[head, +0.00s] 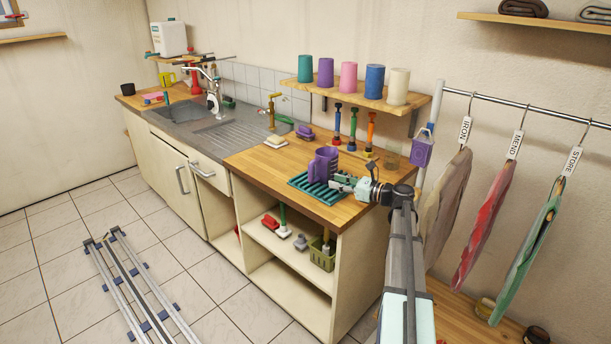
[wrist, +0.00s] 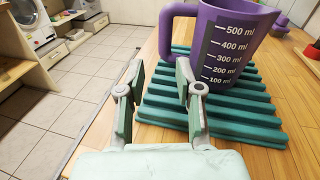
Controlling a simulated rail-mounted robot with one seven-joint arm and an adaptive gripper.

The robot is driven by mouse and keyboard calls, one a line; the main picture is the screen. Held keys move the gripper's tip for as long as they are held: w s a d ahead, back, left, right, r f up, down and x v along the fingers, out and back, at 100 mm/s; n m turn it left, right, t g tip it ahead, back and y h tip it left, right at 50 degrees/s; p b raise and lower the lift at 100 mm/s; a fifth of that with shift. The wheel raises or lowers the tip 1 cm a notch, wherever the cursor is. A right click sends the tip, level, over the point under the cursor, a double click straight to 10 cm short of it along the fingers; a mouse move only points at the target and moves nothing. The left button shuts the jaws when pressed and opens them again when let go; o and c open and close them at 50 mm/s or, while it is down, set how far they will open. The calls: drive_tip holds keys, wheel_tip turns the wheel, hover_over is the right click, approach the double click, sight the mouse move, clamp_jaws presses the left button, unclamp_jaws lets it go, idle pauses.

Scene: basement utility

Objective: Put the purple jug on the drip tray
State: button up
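The purple jug (head: 323,166) stands upright on the teal ribbed drip tray (head: 303,185) on the wooden counter. In the wrist view the jug (wrist: 232,42) shows a white millilitre scale, and its handle points left. Its base rests on the ribs of the tray (wrist: 165,112), toward the far part. My gripper (head: 339,184) is at the right side of the tray in the head view. In the wrist view my gripper (wrist: 157,78) is open, with nothing between its fingers. The fingers are just short of the handle and appear apart from it.
A shelf (head: 345,93) with several coloured canisters hangs above the counter. Colourful upright tools (head: 352,130) stand behind the jug, and a soap dish (head: 275,142) sits to the left. The sink (head: 180,113) is further left. Hanging garments (head: 480,215) are right of my arm.

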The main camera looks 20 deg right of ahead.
sight(311, 181)
drive_tip(key=shift+s+d+m+t, duration=0.15)
drive_tip(key=shift+d+m+t, duration=0.05)
drive_tip(key=shift+m+t, duration=0.25)
drive_tip(key=shift+a+r, duration=0.1)
drive_tip(key=p+x, duration=0.3)
drive_tip(key=x, duration=0.8)
drive_tip(key=shift+w, duration=0.45)
clamp_jaws()
